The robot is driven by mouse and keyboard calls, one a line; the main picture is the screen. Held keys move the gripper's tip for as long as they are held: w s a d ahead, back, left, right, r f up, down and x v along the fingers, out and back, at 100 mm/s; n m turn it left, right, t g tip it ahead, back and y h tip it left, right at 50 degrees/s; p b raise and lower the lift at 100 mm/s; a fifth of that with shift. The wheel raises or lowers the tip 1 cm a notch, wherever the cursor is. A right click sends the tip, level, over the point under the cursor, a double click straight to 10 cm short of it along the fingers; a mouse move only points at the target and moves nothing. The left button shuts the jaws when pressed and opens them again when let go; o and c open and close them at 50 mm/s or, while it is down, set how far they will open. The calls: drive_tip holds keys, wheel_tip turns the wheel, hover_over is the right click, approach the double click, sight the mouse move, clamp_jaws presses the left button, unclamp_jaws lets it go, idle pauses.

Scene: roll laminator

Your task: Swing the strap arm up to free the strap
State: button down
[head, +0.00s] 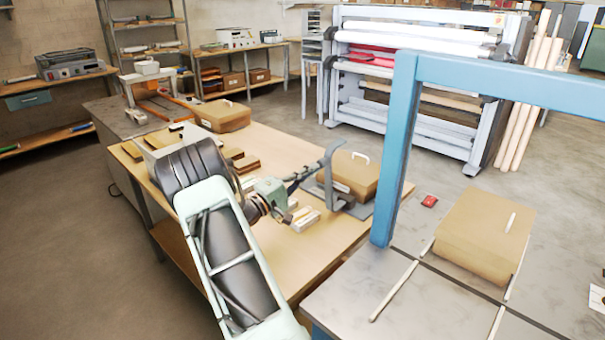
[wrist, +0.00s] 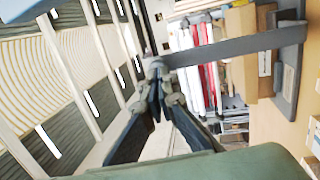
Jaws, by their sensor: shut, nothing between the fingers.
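The grey strap arm (head: 328,165) rises from a grey base plate (head: 358,208) on the wooden table, bent at the top. A brown box (head: 347,173) with a white handle sits on the plate beside it. In the wrist view, the strap arm (wrist: 235,46) is a grey bar running from the fingertips rightward past the box (wrist: 240,62). My gripper (head: 315,168) is at the strap arm's left side; its fingers (wrist: 157,78) are together and hold nothing. The tips overlap the bar's end in the wrist view; I cannot tell if they touch. I cannot make out the strap.
A blue frame (head: 398,150) stands on a grey table at right, with another brown box (head: 487,230). Small pale blocks (head: 305,219) lie on the wooden table (head: 300,262) near my gripper. Another box (head: 220,115) is farther back. The roll laminator (head: 415,95) stands behind.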

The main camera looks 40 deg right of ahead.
sight(337, 143)
drive_tip(key=shift+d, duration=0.1)
idle(0.3)
drive_tip(key=shift+d+r, duration=0.4)
drive_tip(key=shift+r, duration=0.15)
drive_tip(key=d+r+y, duration=0.1)
drive_tip(key=d, duration=0.1)
drive_tip(key=d+r+y, duration=0.1)
drive_tip(key=d+r, duration=0.1)
drive_tip(key=shift+w+d+r+y, duration=0.15)
drive_tip(key=shift+d+y, duration=0.15)
drive_tip(key=shift+y, duration=0.1)
drive_tip(key=d, duration=0.1)
drive_tip(key=d+r+b, duration=0.1)
drive_tip(key=d, duration=0.1)
drive_tip(key=d+b, duration=0.1)
drive_tip(key=shift+w+d+r, duration=0.25)
drive_tip(key=shift+d+r, duration=0.05)
drive_tip(key=shift+d, duration=0.1)
drive_tip(key=shift+w+d+r+b, duration=0.1)
drive_tip(key=shift+d+r+b, duration=0.2)
drive_tip(key=shift+d, duration=0.15)
drive_tip(key=shift+d+r+b, duration=0.15)
drive_tip(key=shift+d+b, duration=0.1)
drive_tip(key=shift+d, duration=0.2)
drive_tip(key=shift+a, duration=0.15)
drive_tip(key=a+r+b, duration=0.3)
drive_tip(key=a+r, duration=0.1)
drive_tip(key=a, duration=0.9)
drive_tip(key=shift+a+r, duration=0.1)
drive_tip(key=shift+a, duration=0.05)
